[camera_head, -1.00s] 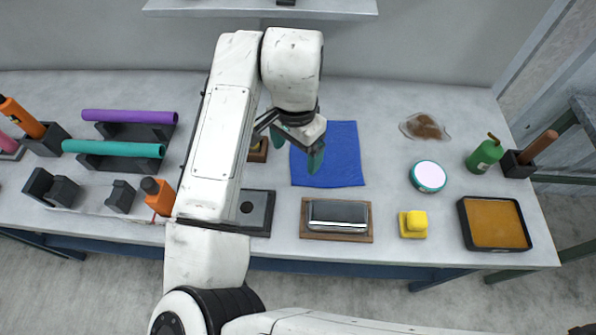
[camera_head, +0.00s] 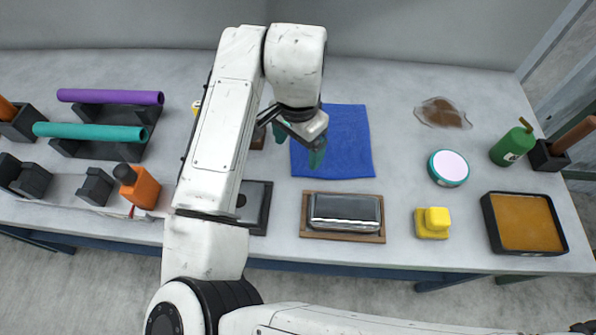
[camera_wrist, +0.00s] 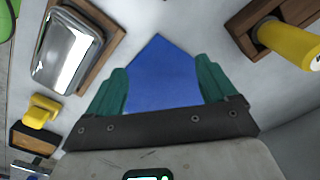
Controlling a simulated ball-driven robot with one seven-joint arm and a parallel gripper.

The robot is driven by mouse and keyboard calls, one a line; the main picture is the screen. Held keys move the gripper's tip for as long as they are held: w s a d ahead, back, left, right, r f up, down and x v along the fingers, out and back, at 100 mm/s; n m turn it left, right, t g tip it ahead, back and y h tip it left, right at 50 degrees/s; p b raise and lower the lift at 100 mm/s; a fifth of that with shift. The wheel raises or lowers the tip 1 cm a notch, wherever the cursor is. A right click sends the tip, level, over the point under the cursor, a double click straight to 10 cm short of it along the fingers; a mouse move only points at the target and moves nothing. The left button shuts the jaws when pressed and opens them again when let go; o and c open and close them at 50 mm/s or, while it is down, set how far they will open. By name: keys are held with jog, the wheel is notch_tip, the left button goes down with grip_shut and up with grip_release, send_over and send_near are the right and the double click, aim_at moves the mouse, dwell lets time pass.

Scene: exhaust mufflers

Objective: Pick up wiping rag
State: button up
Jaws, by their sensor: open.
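The wiping rag is a flat blue square cloth (camera_head: 340,145) lying on the workbench (camera_head: 400,165), right of my arm in the head view. It also shows in the wrist view (camera_wrist: 160,75), between and beyond the two green fingers. My gripper (camera_wrist: 160,88) is open and empty, its fingers spread on either side of the rag's visible part. In the head view my gripper (camera_head: 297,145) hangs over the rag's left edge. The forearm and fingers hide part of that edge. I cannot tell how high the fingertips are above the cloth.
A muffler block on a wooden base (camera_head: 341,238) lies just in front of the rag. A yellow block (camera_head: 432,222), an orange-filled tray (camera_head: 525,222), a round tin (camera_head: 448,168) and a green bottle (camera_head: 512,146) stand to the right. A yellow cylinder (camera_wrist: 290,45) is close to the gripper.

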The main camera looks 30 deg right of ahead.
notch_tip(320, 180, down, 6)
jog(key=b, duration=0.4)
jog(key=shift+f, duration=0.25)
jog(key=c, duration=1.4)
jog(key=shift+c, duration=0.8)
notch_tip(320, 180, up, 12)
jog(key=p, duration=1)
grip_shut()
notch_tip(320, 180, up, 9)
jog(key=p, duration=0.8)
send_over(298, 170)
notch_tip(298, 170, up, 9)
jog(key=shift+p, duration=0.3)
